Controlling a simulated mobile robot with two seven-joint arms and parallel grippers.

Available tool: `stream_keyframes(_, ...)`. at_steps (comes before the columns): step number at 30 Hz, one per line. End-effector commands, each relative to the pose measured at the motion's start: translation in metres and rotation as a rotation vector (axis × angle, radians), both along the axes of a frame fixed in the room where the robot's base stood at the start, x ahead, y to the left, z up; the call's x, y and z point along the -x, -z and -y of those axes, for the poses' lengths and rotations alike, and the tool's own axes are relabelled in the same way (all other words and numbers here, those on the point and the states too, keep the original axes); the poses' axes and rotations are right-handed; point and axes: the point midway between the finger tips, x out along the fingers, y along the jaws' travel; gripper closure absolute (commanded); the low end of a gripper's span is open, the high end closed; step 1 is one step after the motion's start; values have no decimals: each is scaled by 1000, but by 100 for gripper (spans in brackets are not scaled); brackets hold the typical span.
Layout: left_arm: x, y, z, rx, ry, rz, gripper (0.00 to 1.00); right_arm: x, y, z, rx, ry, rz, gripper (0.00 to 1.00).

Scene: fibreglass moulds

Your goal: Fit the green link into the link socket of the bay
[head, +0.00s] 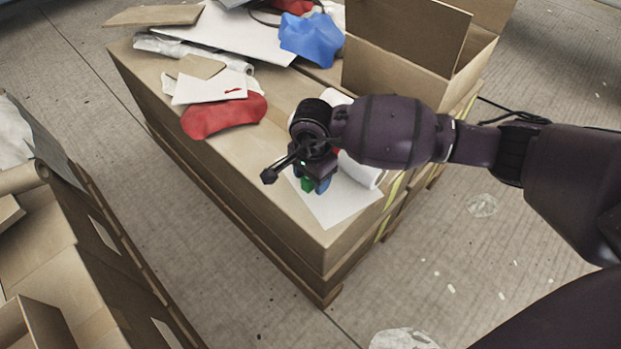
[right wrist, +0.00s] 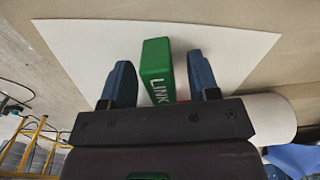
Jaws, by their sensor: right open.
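The green link (right wrist: 157,70), a block lettered LINK, is over or on a white sheet (right wrist: 85,50) in the right wrist view. My right gripper (right wrist: 160,80) is open, with one blue finger on each side of the link and a visible gap to each. In the head view a bit of the green link (head: 307,184) shows below my right gripper (head: 315,184), near the front corner of the box top. I cannot tell whether the link rests on the sheet. No bay or link socket can be made out. My left gripper is not in view.
A white roll (head: 360,170) lies just beside the right gripper. Red cloth (head: 222,117), papers and a blue cloth (head: 312,38) lie farther back on the large cardboard box (head: 225,165). An open carton (head: 410,60) stands behind my right arm. More cardboard (head: 70,270) is at left.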

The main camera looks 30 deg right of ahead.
Motion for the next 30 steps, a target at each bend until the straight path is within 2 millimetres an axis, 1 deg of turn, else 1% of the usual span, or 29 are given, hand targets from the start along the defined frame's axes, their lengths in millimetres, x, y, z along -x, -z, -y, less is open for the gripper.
stream_keyframes(5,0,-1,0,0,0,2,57,-1,-2,0,0,0,2,45)
stream_keyframes(15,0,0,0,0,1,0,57,-1,-1,0,0,0,2,97)
stream_keyframes(17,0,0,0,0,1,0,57,-1,-1,0,0,0,2,100)
stream_keyframes(22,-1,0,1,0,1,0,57,-1,-2,0,0,0,2,100)
stream_keyframes(24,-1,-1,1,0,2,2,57,-1,-5,0,1,0,4,100)
stream_keyframes(26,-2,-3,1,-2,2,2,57,-2,-11,0,0,0,5,100)
stream_keyframes(29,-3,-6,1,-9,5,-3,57,-3,-26,0,1,-1,10,100)
stream_keyframes(30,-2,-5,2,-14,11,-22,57,-3,-35,0,0,-1,12,100)
